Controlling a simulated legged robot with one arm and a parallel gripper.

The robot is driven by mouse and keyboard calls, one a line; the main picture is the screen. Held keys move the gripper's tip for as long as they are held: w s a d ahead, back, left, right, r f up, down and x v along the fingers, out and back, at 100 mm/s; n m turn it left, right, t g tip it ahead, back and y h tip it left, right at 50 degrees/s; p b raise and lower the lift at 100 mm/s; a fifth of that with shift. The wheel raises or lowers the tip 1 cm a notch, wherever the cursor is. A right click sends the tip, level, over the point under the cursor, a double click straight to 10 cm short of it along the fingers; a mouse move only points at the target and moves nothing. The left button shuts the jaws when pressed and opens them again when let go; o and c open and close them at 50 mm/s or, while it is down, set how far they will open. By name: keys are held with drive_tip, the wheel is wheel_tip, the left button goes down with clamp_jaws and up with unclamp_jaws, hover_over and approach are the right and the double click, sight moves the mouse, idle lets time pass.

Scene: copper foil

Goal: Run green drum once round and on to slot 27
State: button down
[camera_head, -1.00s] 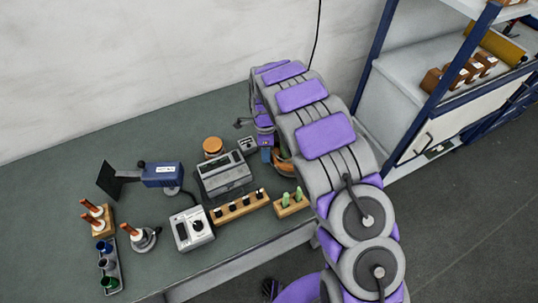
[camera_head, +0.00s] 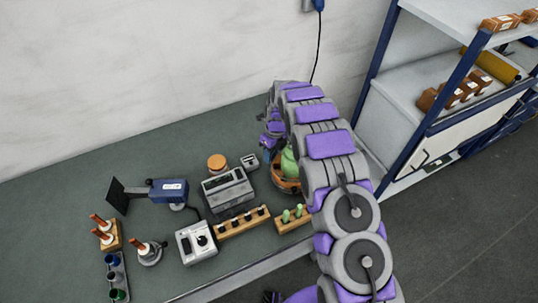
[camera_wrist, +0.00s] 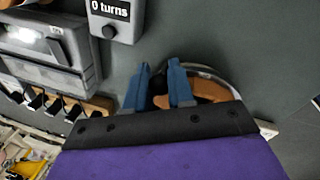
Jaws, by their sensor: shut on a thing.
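The green drum (camera_head: 289,163) shows partly in the head view, a green body in a round copper-orange and grey base at the bench's right end. My arm hides part of it. In the wrist view my gripper (camera_wrist: 161,88) has its two blue fingers down at this round station, with a copper-coloured part (camera_wrist: 207,87) and a grey rim beside the right finger. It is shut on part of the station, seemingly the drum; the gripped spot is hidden. A grey counter (camera_wrist: 112,14) reads "0 turns"; it also shows in the head view (camera_head: 250,161). I cannot make out slot 27.
Left of the drum stand a grey device (camera_head: 228,190), a wooden rack with black-topped pegs (camera_head: 243,222) and a block with green pegs (camera_head: 293,219). A white dial box (camera_head: 196,243) and blue instrument (camera_head: 168,191) stand further left. Shelves (camera_head: 415,105) rise at right.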

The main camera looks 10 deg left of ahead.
drive_tip(key=shift+w+m, duration=0.2)
drive_tip(key=shift+m, duration=0.1)
drive_tip(key=c, duration=1)
unclamp_jaws()
drive_tip(key=w+r, duration=0.1)
drive_tip(key=r, duration=0.4)
drive_tip(key=w+d+r+p, duration=0.1)
drive_tip(key=r, duration=0.5)
drive_tip(key=w+r, duration=0.1)
drive_tip(key=r, duration=0.5)
drive_tip(key=shift+d, duration=0.4)
